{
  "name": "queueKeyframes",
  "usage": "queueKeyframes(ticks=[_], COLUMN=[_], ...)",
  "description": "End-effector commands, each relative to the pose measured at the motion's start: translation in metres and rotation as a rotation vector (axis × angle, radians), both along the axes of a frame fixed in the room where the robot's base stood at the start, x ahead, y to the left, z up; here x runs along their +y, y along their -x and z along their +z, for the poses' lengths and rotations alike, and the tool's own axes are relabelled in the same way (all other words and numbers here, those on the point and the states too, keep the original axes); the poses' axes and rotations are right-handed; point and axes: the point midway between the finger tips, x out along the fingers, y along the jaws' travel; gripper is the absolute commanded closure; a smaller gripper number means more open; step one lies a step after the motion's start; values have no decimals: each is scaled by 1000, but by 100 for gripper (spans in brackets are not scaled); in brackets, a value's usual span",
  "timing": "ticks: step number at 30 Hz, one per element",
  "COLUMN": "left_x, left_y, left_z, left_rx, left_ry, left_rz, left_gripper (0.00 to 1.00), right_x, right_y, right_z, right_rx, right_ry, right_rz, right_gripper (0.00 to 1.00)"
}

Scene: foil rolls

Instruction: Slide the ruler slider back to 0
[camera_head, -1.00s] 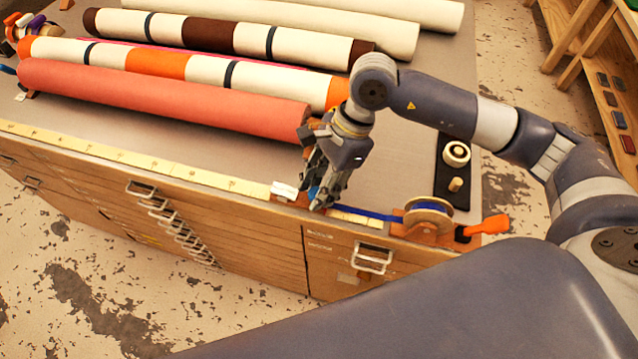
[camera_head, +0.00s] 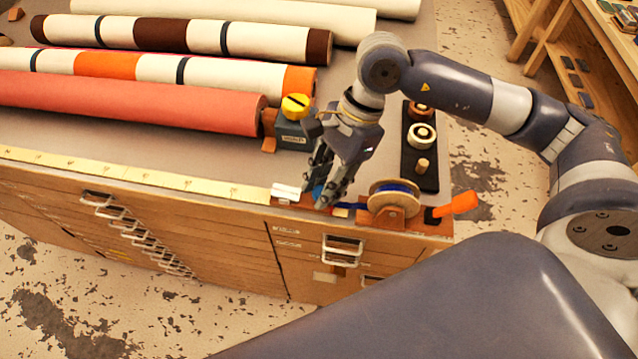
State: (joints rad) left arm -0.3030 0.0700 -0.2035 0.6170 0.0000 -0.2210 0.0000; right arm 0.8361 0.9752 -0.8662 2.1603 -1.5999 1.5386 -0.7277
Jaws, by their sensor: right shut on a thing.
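The yellow ruler (camera_head: 150,176) runs along the front edge of the cabinet top. The slider (camera_head: 287,193), with a white block on a brown base, sits near the ruler's right end. My right gripper (camera_head: 322,198) is down at the slider's right side, shut on its blue part, which shows between the fingers. The fingers hide much of that part. My left gripper is not in view.
An orange handle (camera_head: 456,204) sticks out right of the spool. A grey-green box with a yellow knob (camera_head: 295,106) stands behind the gripper. Several fabric rolls, the nearest salmon (camera_head: 130,103), lie behind the ruler. A black tray (camera_head: 420,178) holds small rolls.

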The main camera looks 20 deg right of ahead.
Motion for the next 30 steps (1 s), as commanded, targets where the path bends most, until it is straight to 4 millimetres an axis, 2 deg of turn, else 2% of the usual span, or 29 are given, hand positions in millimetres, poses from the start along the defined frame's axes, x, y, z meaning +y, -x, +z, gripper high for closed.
queueKeyframes(ticks=[3,4,6,15,19,23,30], left_x=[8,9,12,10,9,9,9], left_y=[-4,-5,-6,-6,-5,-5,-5], left_z=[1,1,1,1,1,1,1], left_rx=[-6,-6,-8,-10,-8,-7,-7], left_ry=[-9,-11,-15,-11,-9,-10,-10], left_rz=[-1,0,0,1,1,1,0], left_gripper=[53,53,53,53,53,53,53], right_x=[-2,-2,-2,-1,-4,-12,-32], right_y=[1,1,1,0,-1,-3,-6], right_z=[-1,-1,-1,0,7,27,75], right_rx=[5,5,5,3,0,-3,-3], right_ry=[7,7,7,3,2,2,2], right_rz=[-1,0,0,0,-1,-2,-4], right_gripper=[100,68,55,55,55,55,55])
